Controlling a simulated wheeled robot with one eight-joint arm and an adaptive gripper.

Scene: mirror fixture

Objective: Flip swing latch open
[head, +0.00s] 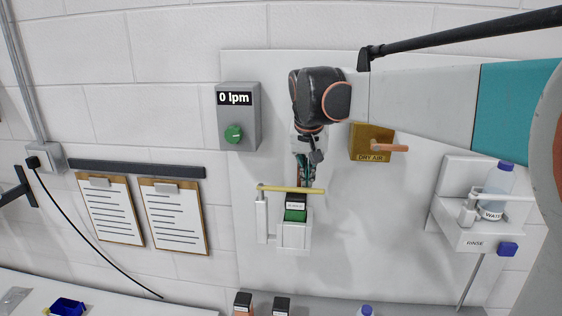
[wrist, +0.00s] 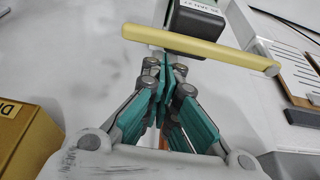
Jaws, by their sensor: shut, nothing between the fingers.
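The swing latch is a yellow bar (head: 275,188) on a white post (head: 262,220) in the head view. It lies nearly level across the top of a black and green container (head: 296,214) in a white wall holder (head: 293,240). In the wrist view the yellow bar (wrist: 205,50) crosses in front of my fingertips, with the dark container (wrist: 195,20) beyond it. My gripper (head: 303,183) points down, with its teal fingers shut and empty. Its tips (wrist: 167,62) are right at the bar, near its middle; I cannot tell whether they touch it.
An ochre DRY AIR box (head: 371,143) with an orange lever (head: 390,148) is right of my gripper. A grey 0 lpm box (head: 238,117) is upper left. A rinse shelf (head: 470,236) with a bottle (head: 496,188) is at right. Clipboards (head: 110,208) hang at left.

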